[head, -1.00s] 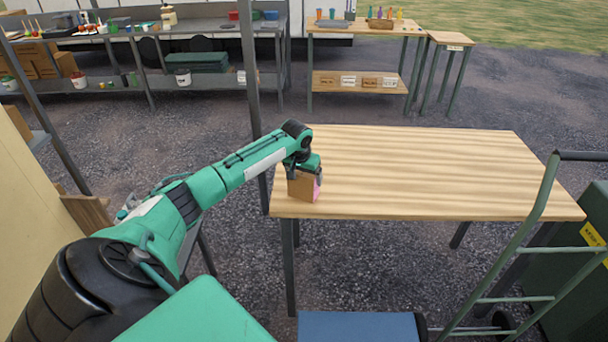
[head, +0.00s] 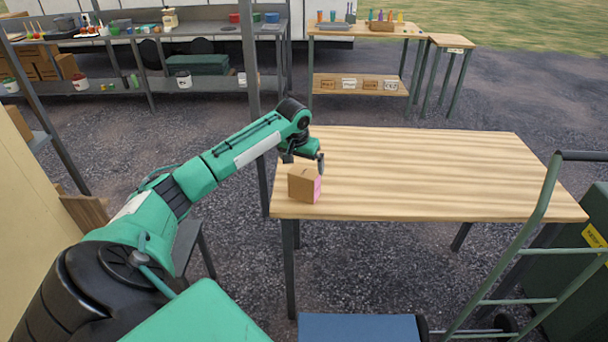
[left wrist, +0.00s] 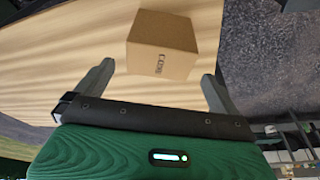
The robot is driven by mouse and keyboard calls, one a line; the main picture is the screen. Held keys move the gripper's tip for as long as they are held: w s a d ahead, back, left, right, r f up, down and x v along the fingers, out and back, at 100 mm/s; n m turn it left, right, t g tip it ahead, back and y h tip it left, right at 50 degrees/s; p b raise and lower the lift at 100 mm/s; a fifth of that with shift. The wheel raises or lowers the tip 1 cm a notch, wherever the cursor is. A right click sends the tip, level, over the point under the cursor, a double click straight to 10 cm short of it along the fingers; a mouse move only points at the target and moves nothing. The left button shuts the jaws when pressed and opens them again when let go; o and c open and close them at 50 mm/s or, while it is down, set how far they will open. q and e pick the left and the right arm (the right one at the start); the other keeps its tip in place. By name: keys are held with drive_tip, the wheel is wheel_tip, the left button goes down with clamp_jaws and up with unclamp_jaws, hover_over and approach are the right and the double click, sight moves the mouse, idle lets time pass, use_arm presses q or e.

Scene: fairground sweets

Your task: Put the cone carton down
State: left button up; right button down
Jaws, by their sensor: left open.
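The cone carton (head: 303,184) is a small brown cardboard box with a pink side. It stands upright on the wooden table (head: 430,170), near the table's front left corner. In the left wrist view the carton (left wrist: 162,46) shows printed lettering on its face, too small to read surely. My left gripper (head: 303,160) is open and empty just above and behind the carton. In the left wrist view its two fingers (left wrist: 160,85) are spread wide, and the carton sits beyond their tips, apart from them. My right gripper is not in view.
The rest of the wooden table is bare. A green hand truck (head: 540,210) stands at its right front, beside a dark green bin (head: 580,260). A grey post (head: 252,80) rises behind the table's left end. Stocked benches (head: 360,50) stand farther back.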

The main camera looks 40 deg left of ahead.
use_arm(q)
drive_tip(key=v, duration=0.4)
drive_tip(key=shift+r, duration=0.15)
drive_tip(key=shift+s+r, duration=0.15)
drive_tip(key=shift+r, duration=0.3)
